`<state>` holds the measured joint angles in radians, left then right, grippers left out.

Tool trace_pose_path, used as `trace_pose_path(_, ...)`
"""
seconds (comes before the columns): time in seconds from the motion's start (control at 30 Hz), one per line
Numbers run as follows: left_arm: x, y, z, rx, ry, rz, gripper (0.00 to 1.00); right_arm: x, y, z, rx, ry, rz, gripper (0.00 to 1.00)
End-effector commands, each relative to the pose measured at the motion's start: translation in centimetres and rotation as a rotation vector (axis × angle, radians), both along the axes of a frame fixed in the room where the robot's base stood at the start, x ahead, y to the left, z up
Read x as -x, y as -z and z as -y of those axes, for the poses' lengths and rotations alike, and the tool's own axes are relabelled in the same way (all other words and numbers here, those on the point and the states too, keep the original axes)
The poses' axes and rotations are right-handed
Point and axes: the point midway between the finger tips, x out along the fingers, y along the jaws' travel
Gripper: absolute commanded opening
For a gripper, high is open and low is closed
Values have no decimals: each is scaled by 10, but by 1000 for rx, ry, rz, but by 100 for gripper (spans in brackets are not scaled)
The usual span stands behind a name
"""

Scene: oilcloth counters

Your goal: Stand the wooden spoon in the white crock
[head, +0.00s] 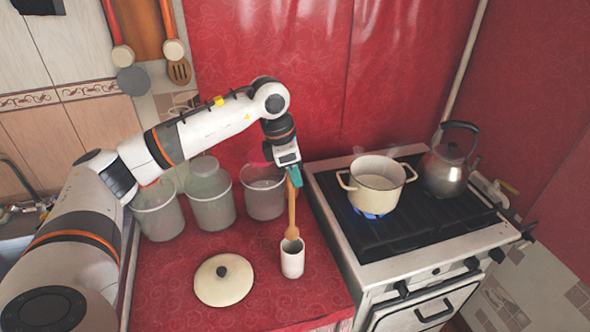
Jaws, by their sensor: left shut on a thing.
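The wooden spoon (291,208) hangs upright from my left gripper (295,178), which is shut on its upper end. The spoon's bowl points down and is right at the mouth of the white crock (292,262). Its lower end overlaps the crock's opening; I cannot tell how far inside it is. The crock stands upright on the red oilcloth counter (190,290), near its right side. My right gripper is not in view.
A cream lid (223,279) lies left of the crock. Several canisters (209,195) stand behind. To the right, a stove (420,245) holds a cream pot (377,185) over a blue flame and a kettle (446,168). The counter's front is clear.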

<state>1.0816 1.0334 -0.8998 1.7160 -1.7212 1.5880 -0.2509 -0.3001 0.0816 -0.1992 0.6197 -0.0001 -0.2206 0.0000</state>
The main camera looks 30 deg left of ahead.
Motion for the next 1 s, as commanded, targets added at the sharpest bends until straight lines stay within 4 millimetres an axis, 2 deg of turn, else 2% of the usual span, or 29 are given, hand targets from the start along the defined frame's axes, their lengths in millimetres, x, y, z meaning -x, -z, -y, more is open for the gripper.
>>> trace_pose_path(0.2, 0, 21, 0, 1, 0, 1, 0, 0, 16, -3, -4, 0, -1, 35)
trace_pose_path(1.0, 0, 85, 0, 1, 0, 0, 0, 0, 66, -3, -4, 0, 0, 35)
